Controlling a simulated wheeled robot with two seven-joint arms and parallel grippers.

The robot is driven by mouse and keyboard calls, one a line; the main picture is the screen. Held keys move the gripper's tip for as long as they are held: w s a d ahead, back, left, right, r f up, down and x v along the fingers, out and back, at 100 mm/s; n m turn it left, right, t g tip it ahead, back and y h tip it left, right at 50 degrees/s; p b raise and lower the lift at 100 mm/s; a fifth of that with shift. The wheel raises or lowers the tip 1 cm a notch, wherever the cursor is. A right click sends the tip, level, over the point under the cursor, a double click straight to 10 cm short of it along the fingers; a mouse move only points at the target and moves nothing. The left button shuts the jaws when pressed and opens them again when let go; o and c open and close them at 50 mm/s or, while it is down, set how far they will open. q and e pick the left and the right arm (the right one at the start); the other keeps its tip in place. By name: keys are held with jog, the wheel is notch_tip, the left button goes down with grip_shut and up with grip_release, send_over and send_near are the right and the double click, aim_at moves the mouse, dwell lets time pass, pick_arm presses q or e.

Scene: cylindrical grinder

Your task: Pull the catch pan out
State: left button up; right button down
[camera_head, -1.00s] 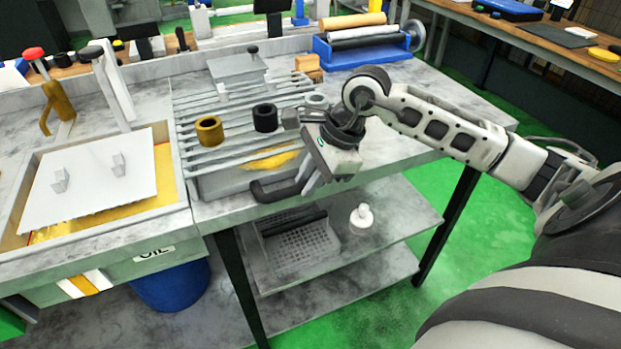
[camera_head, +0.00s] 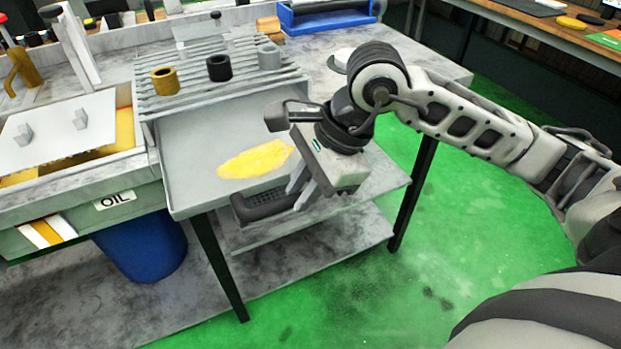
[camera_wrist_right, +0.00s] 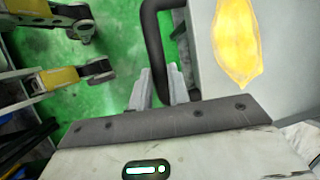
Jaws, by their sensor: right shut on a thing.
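The catch pan (camera_head: 190,140) is a grey metal tray that sticks out from under the slatted rack toward me, with a yellow oil puddle (camera_head: 255,160) on its floor. Its dark handle (camera_head: 262,206) is on the front side. My right gripper (camera_head: 300,190) is at the handle's right part, shut on it. In the right wrist view the dark handle bar (camera_wrist_right: 155,50) runs between the fingers (camera_wrist_right: 158,88), with the pan's wall (camera_wrist_right: 205,50) to its right. My left gripper is not in view.
The slatted rack (camera_head: 225,75) above the pan carries a brass ring (camera_head: 165,80), a black ring (camera_head: 219,67) and a grey ring (camera_head: 269,56). A lower shelf (camera_head: 340,235) lies below; green floor is free at the right.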

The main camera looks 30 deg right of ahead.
jog(key=c, duration=1.3)
grip_release()
jog(key=v, duration=1.6)
jog(key=shift+s, duration=0.15)
